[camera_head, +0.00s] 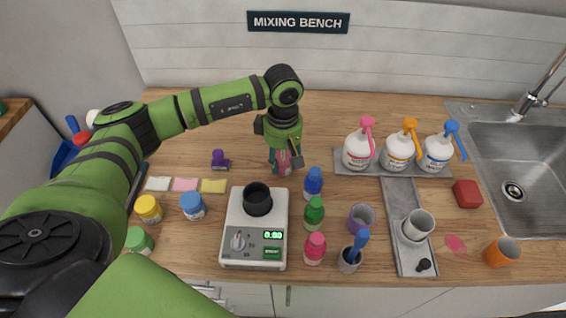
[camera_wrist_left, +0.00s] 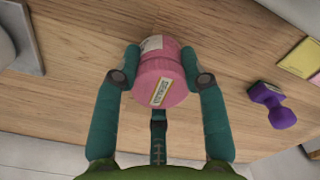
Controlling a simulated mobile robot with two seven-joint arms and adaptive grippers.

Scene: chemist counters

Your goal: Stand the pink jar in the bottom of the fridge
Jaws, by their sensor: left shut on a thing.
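The pink jar (camera_wrist_left: 160,82) is between the fingers of my left gripper (camera_wrist_left: 162,78), with a pale label facing the wrist camera. My left gripper (camera_head: 285,163) is shut on it over the back middle of the bench, behind the scale. In the head view only a bit of pink jar (camera_head: 284,162) shows between the fingers. I cannot tell if the jar touches the wood. The fridge is not in view. My right gripper is not in view.
A scale (camera_head: 237,243) with a black cup (camera_head: 257,199) stands in front. Blue (camera_head: 313,182), green (camera_head: 314,212) and pink (camera_head: 315,246) bottles stand to its right. A purple weight (camera_head: 220,160) lies left of the gripper. Pump bottles (camera_head: 358,150) stand right. The bench behind the gripper is clear.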

